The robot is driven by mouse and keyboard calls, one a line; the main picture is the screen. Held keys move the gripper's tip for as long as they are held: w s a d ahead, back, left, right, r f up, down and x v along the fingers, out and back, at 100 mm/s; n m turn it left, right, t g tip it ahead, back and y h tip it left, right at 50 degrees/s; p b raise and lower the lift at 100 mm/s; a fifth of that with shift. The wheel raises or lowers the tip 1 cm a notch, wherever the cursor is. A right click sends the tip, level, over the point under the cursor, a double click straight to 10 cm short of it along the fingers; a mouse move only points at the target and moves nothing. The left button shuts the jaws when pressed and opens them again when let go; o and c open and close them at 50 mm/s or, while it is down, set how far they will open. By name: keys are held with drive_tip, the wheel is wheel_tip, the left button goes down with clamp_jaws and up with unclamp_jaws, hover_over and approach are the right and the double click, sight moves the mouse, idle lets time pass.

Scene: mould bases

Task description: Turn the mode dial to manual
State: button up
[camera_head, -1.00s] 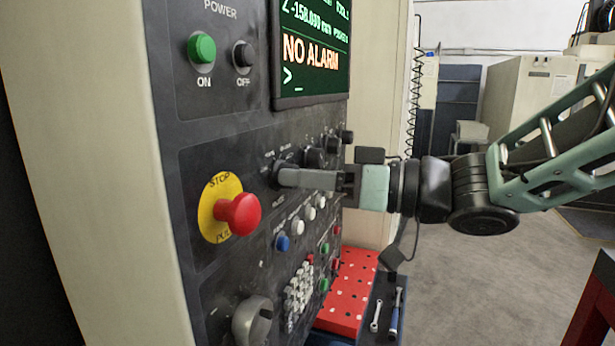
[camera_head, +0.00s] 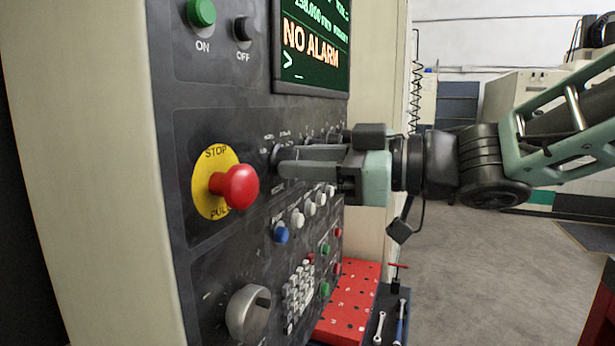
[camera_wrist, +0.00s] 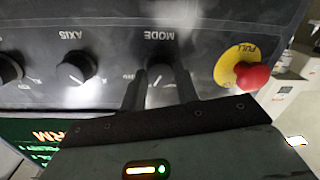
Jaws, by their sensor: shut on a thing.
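The mode dial (camera_wrist: 160,76) is a black knob under the upside-down MODE label in the wrist view. In the head view it is mostly hidden behind the fingers at the control panel (camera_head: 225,285). My gripper (camera_wrist: 160,85) has one finger on each side of the dial and is shut on it. In the head view my gripper (camera_head: 282,162) reaches in from the right, its fingertips at the panel face. The dial's small lettering is too blurred to read, so I cannot tell which setting it points at.
The red stop button (camera_head: 238,187) sticks out close beside the fingers. The axis knob (camera_wrist: 76,68) is on the dial's other side. White and blue buttons (camera_head: 281,235) lie below. A red perforated tray (camera_head: 350,300) with tools beside it is lower right.

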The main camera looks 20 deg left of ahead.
drive_tip(key=shift+n+b, duration=0.5)
drive_tip(key=shift+n, duration=0.3)
drive_tip(key=o, duration=1)
drive_tip(key=shift+c, duration=0.2)
drive_tip(key=d+b, duration=0.4)
drive_tip(key=d, duration=1.3)
drive_tip(key=shift+s+d+r+b, duration=0.25)
drive_tip(key=shift+r+b, duration=0.15)
